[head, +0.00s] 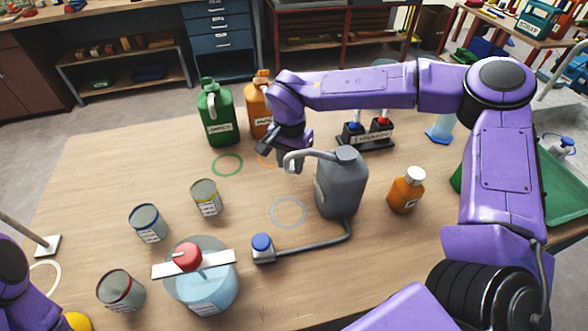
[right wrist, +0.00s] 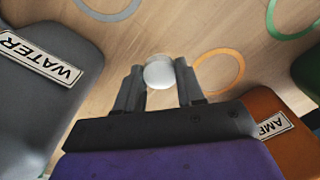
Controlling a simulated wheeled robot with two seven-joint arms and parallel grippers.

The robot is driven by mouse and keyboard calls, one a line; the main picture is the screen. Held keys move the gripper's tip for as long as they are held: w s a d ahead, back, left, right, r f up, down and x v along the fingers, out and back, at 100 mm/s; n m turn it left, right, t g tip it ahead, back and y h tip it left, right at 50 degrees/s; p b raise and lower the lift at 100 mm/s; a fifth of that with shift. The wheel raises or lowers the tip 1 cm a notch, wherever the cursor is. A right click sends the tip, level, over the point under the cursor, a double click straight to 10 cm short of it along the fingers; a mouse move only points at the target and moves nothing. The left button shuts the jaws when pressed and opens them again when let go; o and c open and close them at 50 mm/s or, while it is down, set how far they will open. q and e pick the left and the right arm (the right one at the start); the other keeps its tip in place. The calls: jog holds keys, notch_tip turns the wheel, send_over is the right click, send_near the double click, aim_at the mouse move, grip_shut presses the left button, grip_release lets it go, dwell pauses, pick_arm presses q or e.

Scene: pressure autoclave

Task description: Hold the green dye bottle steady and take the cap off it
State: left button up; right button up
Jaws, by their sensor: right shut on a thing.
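The green dye bottle (head: 218,118) is a green jug with a white label, upright at the back of the table; a light curved spout or handle shows at its top. Its edge also shows at the right of the right wrist view (right wrist: 309,72). My right gripper (head: 288,152) is to the right of the green bottle and apart from it, near the grey jug's spout. In the right wrist view its fingers (right wrist: 158,85) are shut on a small round white thing (right wrist: 158,72); I cannot tell what it is. My left gripper is out of view; only part of my left arm shows.
A grey WATER jug (head: 341,188) with a curved spout stands beside my right gripper. An orange jug (head: 258,108) stands beside the green bottle. A small orange bottle (head: 406,192), several tins and a lidded clear vessel (head: 205,291) are also on the table. The left back of the table is clear.

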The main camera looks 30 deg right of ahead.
aim_at(291, 178)
jog(key=shift+f, duration=1.75)
jog(key=o, duration=1.2)
jog(key=shift+f, duration=0.1)
jog(key=shift+c, duration=0.2)
notch_tip(291, 178, up, 12)
jog(key=shift+r, duration=0.2)
jog(key=shift+f, duration=0.1)
notch_tip(291, 178, down, 12)
jog(key=shift+s, duration=0.1)
jog(key=shift+a+r, duration=0.1)
jog(key=shift+r, duration=1.85)
